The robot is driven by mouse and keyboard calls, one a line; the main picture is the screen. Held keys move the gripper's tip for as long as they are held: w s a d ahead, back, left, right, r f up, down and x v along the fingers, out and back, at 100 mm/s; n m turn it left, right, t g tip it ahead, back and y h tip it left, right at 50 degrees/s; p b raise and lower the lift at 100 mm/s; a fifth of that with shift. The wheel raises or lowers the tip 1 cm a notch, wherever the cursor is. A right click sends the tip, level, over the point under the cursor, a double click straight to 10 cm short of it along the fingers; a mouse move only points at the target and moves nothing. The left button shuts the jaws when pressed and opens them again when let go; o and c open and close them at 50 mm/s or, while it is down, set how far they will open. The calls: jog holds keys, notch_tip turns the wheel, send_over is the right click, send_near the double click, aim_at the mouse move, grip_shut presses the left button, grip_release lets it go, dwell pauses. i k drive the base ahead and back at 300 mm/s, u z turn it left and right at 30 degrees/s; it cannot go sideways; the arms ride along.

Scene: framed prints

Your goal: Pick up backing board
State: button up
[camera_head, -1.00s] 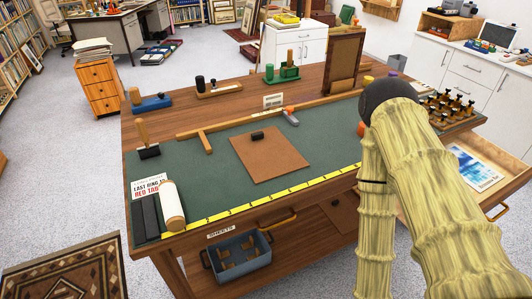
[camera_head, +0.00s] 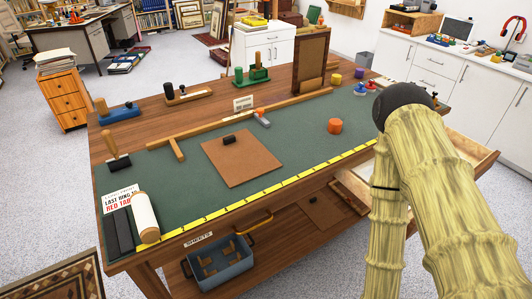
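A flat, square brown board (camera_head: 240,165), which looks like the backing board, lies on the green mat (camera_head: 185,195) of the wooden workbench. A small black block with a knob (camera_head: 229,140) sits on its far part. A similar brown board (camera_head: 323,211) lies on the lower shelf, partly hidden by the bench. My arm, with a pale ridged sleeve and a dark rounded joint, fills the right side. My gripper is out of view, so its state and its distance to the board do not show.
A wooden T-square (camera_head: 240,120) lies behind the board, and a yellow ruler (camera_head: 270,192) runs along the front edge. An orange round object (camera_head: 334,126) is to the right. A cream roll (camera_head: 145,217) lies at left. An open drawer (camera_head: 462,160) juts out at right.

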aim_at(238, 157)
jog(key=z, duration=0.55)
jog(key=k, duration=0.85)
jog(key=u, duration=1.05)
jog(key=i, duration=0.5)
